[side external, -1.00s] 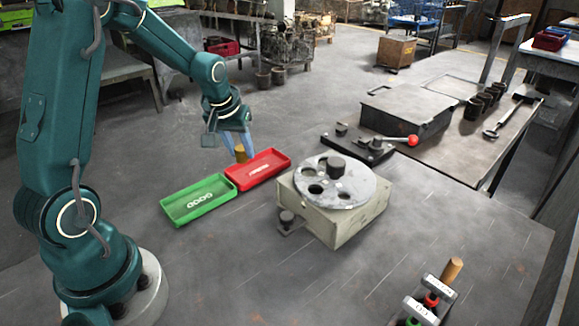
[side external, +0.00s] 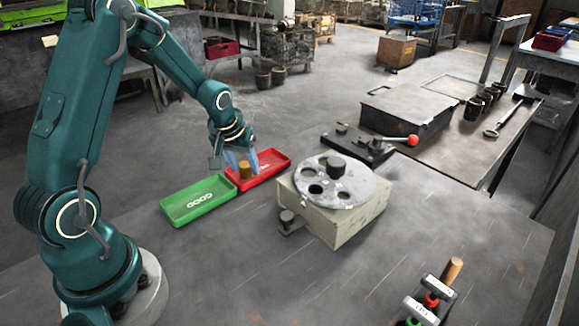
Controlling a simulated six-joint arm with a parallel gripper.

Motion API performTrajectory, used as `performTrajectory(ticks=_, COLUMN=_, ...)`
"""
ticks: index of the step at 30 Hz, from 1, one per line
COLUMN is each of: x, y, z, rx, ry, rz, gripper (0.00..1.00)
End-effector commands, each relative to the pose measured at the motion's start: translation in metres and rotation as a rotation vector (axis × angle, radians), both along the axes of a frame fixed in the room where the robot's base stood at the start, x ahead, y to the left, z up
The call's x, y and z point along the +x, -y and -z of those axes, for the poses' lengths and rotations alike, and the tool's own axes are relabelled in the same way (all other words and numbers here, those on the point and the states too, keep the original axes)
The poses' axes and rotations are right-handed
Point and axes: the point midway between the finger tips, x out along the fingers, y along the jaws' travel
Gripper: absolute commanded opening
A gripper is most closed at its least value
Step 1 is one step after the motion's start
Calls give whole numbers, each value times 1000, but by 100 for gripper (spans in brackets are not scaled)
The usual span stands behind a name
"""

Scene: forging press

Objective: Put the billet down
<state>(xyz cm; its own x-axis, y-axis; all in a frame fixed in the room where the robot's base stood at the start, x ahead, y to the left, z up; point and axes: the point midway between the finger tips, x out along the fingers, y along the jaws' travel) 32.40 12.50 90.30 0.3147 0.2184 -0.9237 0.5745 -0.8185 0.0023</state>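The billet (side external: 245,170) is a small brown-gold cylinder at the left part of the red tray (side external: 277,167). My gripper (side external: 243,163) is low over that tray, its pale blue fingers around the upper part of the billet. The fingers look shut on it, with the billet upright between them. I cannot tell whether the billet's bottom touches the tray floor. The green tray (side external: 171,211), with white lettering, lies just left of the red one and looks empty.
A beige block with a round grey disc with holes (side external: 338,182) stands right of the trays. A red-knobbed lever (side external: 412,140) and a dark box (side external: 408,108) are behind it. A switch panel (side external: 425,306) is at the front right. The front middle surface is clear.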

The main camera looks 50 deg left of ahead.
Motion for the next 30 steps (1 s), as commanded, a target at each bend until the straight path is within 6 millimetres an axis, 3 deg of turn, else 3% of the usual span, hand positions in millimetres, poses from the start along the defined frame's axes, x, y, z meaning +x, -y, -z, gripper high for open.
performTrajectory(ticks=11, x=-3, y=2, z=-13, rx=2, ry=2, rz=0, gripper=50)
performTrajectory(ticks=30, x=-33, y=23, z=-104, rx=2, ry=4, rz=1, gripper=50)
